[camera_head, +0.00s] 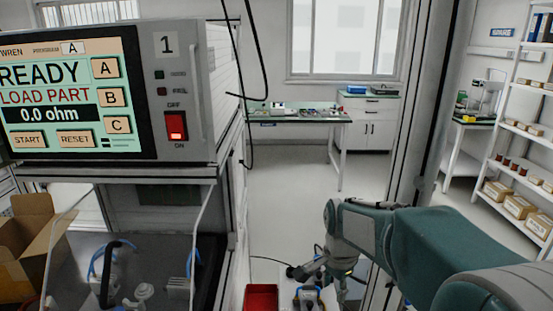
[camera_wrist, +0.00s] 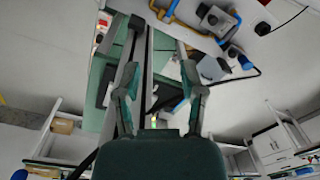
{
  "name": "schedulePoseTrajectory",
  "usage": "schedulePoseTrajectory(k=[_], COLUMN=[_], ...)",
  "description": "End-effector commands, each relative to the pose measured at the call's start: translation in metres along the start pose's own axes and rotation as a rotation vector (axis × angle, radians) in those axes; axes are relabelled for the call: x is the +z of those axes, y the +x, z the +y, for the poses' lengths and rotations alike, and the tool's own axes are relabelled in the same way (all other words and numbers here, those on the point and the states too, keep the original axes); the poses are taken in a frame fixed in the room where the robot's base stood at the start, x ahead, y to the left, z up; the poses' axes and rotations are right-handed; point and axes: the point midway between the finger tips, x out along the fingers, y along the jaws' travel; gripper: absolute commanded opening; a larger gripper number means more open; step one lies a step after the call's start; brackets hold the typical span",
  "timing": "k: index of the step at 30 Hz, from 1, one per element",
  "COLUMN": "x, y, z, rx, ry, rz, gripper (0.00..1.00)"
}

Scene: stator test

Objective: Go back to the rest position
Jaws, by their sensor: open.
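My gripper (camera_wrist: 158,50) shows in the wrist view with its two fingers spread apart and nothing visible between them. In the head view my green and grey arm reaches in from the right, and my gripper (camera_head: 312,272) hangs low near the bottom middle, partly cut off and small. The test unit (camera_head: 190,80) stands at the left; its screen (camera_head: 65,92) reads READY, LOAD PART and 0.0 ohm. Its red switch (camera_head: 176,126) sits between OFF and ON labels.
A fixture with blue cables (camera_head: 105,270) sits below the tester behind a clear panel. A red bin (camera_head: 261,297) is close left of my gripper. An open cardboard box (camera_head: 28,240) is far left. A post (camera_head: 412,130) stands behind my arm. Floor beyond is clear.

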Motion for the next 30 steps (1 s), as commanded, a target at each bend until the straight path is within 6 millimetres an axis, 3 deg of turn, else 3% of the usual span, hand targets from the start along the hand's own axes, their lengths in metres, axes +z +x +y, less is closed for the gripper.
schedulePoseTrajectory(k=[1,6,13,21,25,30], x=[0.004,0.017,0.037,0.062,0.069,0.072], y=[-0.014,-0.046,-0.074,-0.085,-0.083,-0.082], z=[0.011,0.047,0.099,0.155,0.171,0.177], rx=[-0.028,-0.102,-0.178,-0.226,-0.231,-0.229], ry=[-0.055,-0.269,-0.554,-0.875,-0.979,-1.028], rz=[0.016,0.076,0.185,0.343,0.401,0.425], gripper=[0.52,0.52,0.52,0.52,0.52,0.52])
